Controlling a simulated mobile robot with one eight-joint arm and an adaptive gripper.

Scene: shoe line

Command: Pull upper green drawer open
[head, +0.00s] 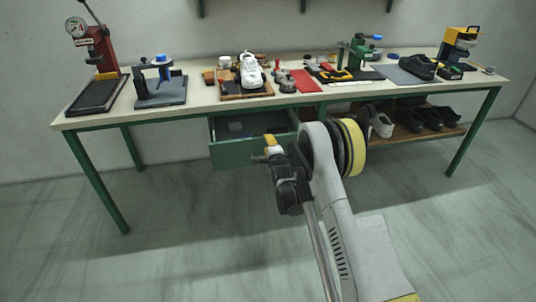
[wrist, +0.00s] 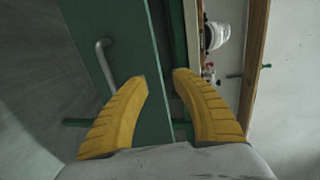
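The green upper drawer (head: 238,153) stands partly open under the bench, and its dark inside shows behind the front panel in the head view. The wrist view shows the green drawer front (wrist: 128,62) with a bare metal handle (wrist: 106,66) on it. My gripper (wrist: 160,74) is open, with its two yellow fingers apart and nothing seen held between them. In that view the fingers lie either side of the panel's edge; contact cannot be told. In the head view my gripper (head: 272,147) is at the drawer's right end, partly hidden by its own body.
The bench top (head: 205,99) carries a red press (head: 98,46), a blue-topped fixture (head: 160,75), a white shoe (head: 250,70) and a black shoe (head: 418,66). Several dark shoes stand on the lower shelf (head: 405,136) at right. The floor in front is clear.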

